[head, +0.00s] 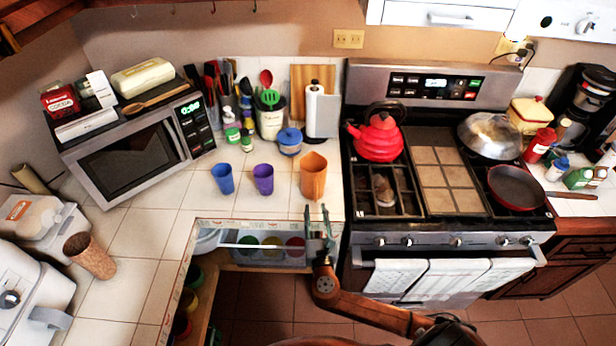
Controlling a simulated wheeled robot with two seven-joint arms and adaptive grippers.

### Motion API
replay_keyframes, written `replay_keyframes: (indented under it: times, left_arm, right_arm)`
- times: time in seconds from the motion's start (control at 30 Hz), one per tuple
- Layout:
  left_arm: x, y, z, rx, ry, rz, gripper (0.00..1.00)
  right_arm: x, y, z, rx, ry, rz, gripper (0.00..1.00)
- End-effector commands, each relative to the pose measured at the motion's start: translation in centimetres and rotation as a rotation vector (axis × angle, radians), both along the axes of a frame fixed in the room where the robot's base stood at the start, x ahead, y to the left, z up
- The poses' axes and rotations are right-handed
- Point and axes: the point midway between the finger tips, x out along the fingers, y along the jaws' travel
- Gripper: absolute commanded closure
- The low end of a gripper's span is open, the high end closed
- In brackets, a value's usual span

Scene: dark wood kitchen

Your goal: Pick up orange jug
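The orange jug (313,178) stands upright on the white tiled counter, left of the stove, with its spout side toward the back left. My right gripper (317,208) is in front of the jug, near the counter's front edge. Its two fingers point toward the jug and are spread apart, with nothing visible between them. The fingertips look close to the jug's base, but I cannot tell the exact gap. My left gripper is not in view.
A purple cup (263,179) and a blue cup (222,178) stand left of the jug. A blue-lidded jar (289,143) and a paper towel roll (314,104) are behind. The stove (440,222) with a red kettle (379,139) is right. An open drawer (262,256) lies below.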

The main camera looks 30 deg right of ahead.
Motion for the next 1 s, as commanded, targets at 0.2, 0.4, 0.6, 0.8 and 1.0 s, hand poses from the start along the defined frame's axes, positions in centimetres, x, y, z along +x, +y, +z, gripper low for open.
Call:
replay_keyframes:
  times: [0.2, 0.4, 0.6, 0.8, 1.0]
  left_arm:
    - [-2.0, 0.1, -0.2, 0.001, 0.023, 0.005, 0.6]
    - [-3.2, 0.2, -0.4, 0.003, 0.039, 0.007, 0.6]
    - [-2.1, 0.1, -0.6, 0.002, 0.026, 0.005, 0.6]
    - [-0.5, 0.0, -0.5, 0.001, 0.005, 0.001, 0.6]
    - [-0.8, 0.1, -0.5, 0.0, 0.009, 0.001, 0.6]
  right_arm:
    - [1.9, -1.0, 0.1, 0.0, -0.001, 0.0, 0.71]
    - [3.8, -2.1, 0.4, -0.001, -0.002, 0.0, 0.71]
    - [6.1, -3.3, 0.3, 0.001, 0.0, -0.001, 0.71]
    - [6.3, -3.3, 0.3, 0.004, 0.001, 0.0, 0.71]
    - [6.3, -3.3, 0.3, 0.004, 0.001, 0.001, 0.83]
